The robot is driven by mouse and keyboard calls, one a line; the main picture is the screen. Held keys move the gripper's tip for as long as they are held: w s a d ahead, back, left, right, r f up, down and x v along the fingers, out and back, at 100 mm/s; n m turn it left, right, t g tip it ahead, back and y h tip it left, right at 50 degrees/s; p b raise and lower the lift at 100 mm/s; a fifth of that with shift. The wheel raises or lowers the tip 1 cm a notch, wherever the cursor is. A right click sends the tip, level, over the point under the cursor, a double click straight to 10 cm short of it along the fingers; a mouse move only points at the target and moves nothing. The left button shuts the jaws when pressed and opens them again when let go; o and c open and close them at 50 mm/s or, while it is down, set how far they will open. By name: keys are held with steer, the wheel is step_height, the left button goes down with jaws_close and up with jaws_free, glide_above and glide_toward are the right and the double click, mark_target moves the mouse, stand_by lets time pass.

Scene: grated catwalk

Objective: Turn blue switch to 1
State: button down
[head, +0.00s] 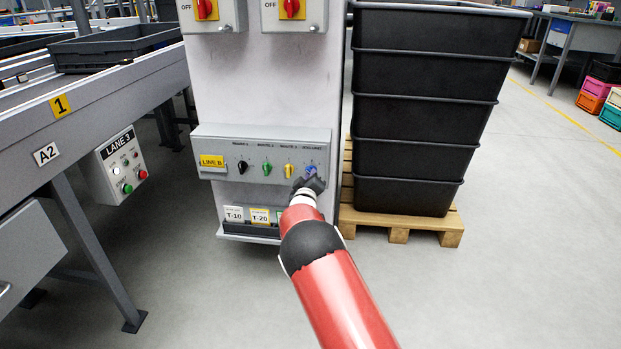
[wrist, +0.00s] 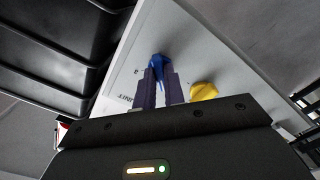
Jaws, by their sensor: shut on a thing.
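The blue switch (head: 310,170) is the rightmost knob on a grey switch panel (head: 225,141) low on a white cabinet. In the wrist view the blue switch (wrist: 158,66) sits between the two fingers of my gripper (wrist: 161,86). My gripper (head: 311,183) reaches the panel from the front and is shut on the blue switch. The fingers cover parts of the knob and its markings, so I cannot read its exact position. The yellow switch (wrist: 204,91) is beside the fingers; it also shows in the head view (head: 289,170).
Green (head: 267,168) and black (head: 242,166) switches are further left on the panel. A tag holder (head: 250,231) hangs below. Black crates (head: 420,110) are stacked on a wooden pallet (head: 398,221) to the right. A LANE 3 control box (head: 121,166) and conveyor are left.

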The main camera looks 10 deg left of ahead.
steer(key=c, duration=1.5)
jaws_free()
steer(key=s, duration=0.8)
steer(key=shift+a, duration=0.15)
